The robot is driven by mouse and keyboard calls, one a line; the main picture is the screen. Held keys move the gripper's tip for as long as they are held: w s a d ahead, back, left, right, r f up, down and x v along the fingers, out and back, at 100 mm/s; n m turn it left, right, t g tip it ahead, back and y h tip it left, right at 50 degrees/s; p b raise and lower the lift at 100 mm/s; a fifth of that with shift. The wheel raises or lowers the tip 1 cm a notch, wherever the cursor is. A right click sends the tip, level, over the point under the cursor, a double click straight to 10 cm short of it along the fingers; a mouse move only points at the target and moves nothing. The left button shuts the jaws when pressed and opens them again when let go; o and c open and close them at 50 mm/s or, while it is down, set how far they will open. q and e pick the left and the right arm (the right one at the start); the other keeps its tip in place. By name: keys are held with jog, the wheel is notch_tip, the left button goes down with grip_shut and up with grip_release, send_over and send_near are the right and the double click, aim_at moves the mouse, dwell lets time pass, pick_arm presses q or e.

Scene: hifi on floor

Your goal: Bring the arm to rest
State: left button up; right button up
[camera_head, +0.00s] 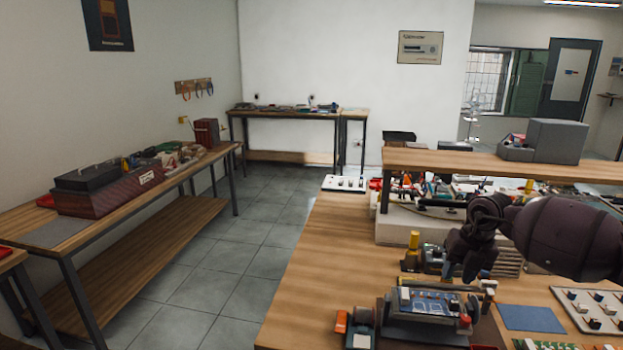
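My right arm comes in from the right edge as a dark, rounded shape. Its gripper (470,262) hangs over the right workbench, just behind a circuit board in a holder (428,305). The fingers are dark and small, so I cannot tell whether they are open or shut, and I see nothing clearly held. My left arm and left gripper do not show in the head view.
The wooden workbench (318,265) is bare along its left side. A raised shelf (450,163) carries a grey box (556,140). A blue mat (531,318) and a white switch panel (597,306) lie at right. Tiled floor (222,265) is clear between the benches.

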jog(key=a+r+m+t+y, duration=0.2)
jog(key=a+r+t+y, duration=0.4)
jog(key=a, duration=0.5)
jog(key=a+r+m+t+y, duration=0.2)
jog(key=a+r+t+y, duration=0.2)
jog(key=a+y, duration=0.55)
jog(key=s+d+f+m+t+h, duration=0.2)
jog(key=s+d+f+m+h, duration=0.15)
jog(key=f+m, duration=0.3)
jog(key=s+d+f+m+t+h, duration=0.1)
jog(key=s+d+f+m+h, duration=0.1)
jog(key=s+f+m+h, duration=0.45)
jog(key=s+d+f+m+t+h, duration=0.1)
jog(key=d+f+m+t+h, duration=0.15)
jog(key=f+m, duration=0.45)
jog(key=s+d+f+m+g+h, duration=0.2)
jog(key=s+f+m, duration=0.2)
jog(key=s+f, duration=0.3)
jog(key=s+d+f+m+g+h, duration=0.3)
jog(key=s+f, duration=0.4)
jog(key=s, duration=0.7)
jog(key=shift+s+d+f+m, duration=0.15)
jog(key=shift+d+f+m, duration=0.15)
jog(key=shift+f+m, duration=0.1)
